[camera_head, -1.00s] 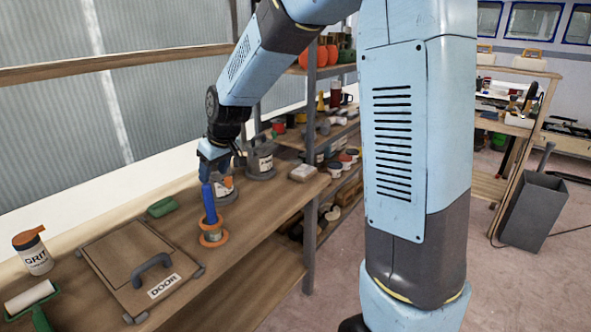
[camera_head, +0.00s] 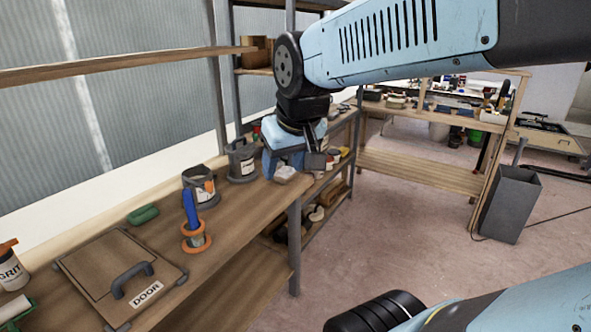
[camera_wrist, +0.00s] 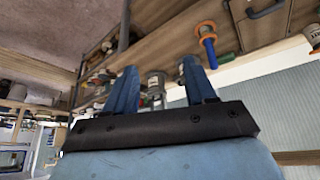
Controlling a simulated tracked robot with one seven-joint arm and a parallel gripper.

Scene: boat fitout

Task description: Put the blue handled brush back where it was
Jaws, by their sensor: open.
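The brush with the blue handle (camera_head: 191,208) stands nearly upright, handle up, in a small round holder with orange rings (camera_head: 196,240) on the bench. The handle also shows in the wrist view (camera_wrist: 210,50), with an orange ring (camera_wrist: 206,27) at its far end. The bristles are hidden. My gripper (camera_wrist: 160,70) is open, with nothing between its two blue fingers. In the head view my gripper is to the right of the brush and well apart from it, near the bench's right end; its fingertips are hard to make out there.
Two grey cans (camera_head: 200,187) (camera_head: 242,160) stand behind the brush. A hatch board marked DOOR (camera_head: 121,277) lies at front left, with a green item (camera_head: 143,215) behind it. A pale block (camera_head: 285,174) is at the bench's right end. Open floor (camera_head: 400,225) lies to the right.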

